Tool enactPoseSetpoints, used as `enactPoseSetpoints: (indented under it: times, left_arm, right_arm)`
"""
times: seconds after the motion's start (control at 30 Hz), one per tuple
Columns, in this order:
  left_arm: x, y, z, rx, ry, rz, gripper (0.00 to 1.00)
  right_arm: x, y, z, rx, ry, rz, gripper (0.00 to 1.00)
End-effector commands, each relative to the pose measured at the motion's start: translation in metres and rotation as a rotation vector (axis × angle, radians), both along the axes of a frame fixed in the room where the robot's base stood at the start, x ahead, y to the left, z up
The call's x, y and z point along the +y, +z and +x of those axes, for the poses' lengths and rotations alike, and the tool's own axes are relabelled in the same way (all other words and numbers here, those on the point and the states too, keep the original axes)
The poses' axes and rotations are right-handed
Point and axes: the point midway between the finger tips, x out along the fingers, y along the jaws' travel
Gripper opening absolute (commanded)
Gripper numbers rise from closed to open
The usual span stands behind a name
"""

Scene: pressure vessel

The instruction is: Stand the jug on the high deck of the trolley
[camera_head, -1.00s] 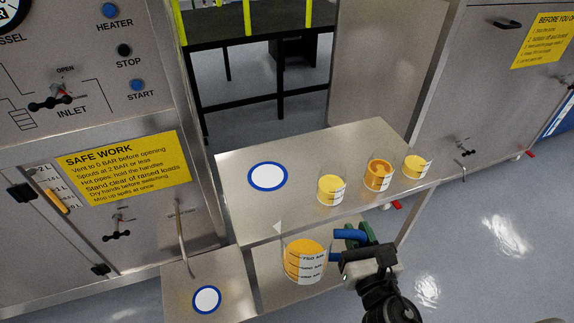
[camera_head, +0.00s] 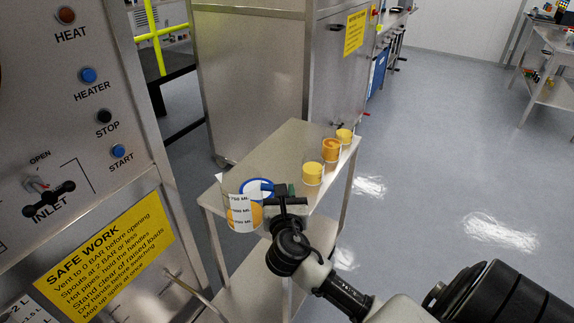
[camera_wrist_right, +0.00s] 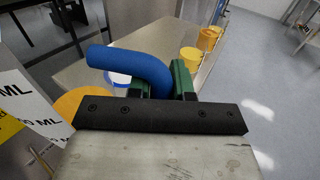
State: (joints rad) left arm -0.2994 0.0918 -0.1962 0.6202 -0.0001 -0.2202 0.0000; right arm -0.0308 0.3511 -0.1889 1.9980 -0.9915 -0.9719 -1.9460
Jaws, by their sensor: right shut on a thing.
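The jug (camera_head: 243,214) is clear, holds orange-yellow liquid and has a white ML scale label. It looks upright at the near end of the trolley's high deck (camera_head: 268,152), covering part of a blue-ringed white disc (camera_head: 257,187). I cannot tell whether its base touches the deck. My right gripper (camera_head: 285,190) is shut on the jug's blue handle (camera_wrist_right: 135,66), with green fingers (camera_wrist_right: 180,80) around it in the right wrist view. The jug's label (camera_wrist_right: 28,105) shows at that view's left edge. My left gripper is out of view.
The control panel (camera_head: 70,130) is close on the left. A steel cabinet (camera_head: 255,80) stands behind. Floor to the right is open.

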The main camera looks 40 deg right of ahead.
Motion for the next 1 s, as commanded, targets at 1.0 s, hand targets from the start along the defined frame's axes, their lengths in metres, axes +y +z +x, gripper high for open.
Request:
enactPoseSetpoints:
  times: [1.0]
  left_arm:
    - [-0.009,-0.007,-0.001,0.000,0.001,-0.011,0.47]
  right_arm:
    - [-0.085,-0.061,0.038,0.002,-0.374,-0.003,0.00]
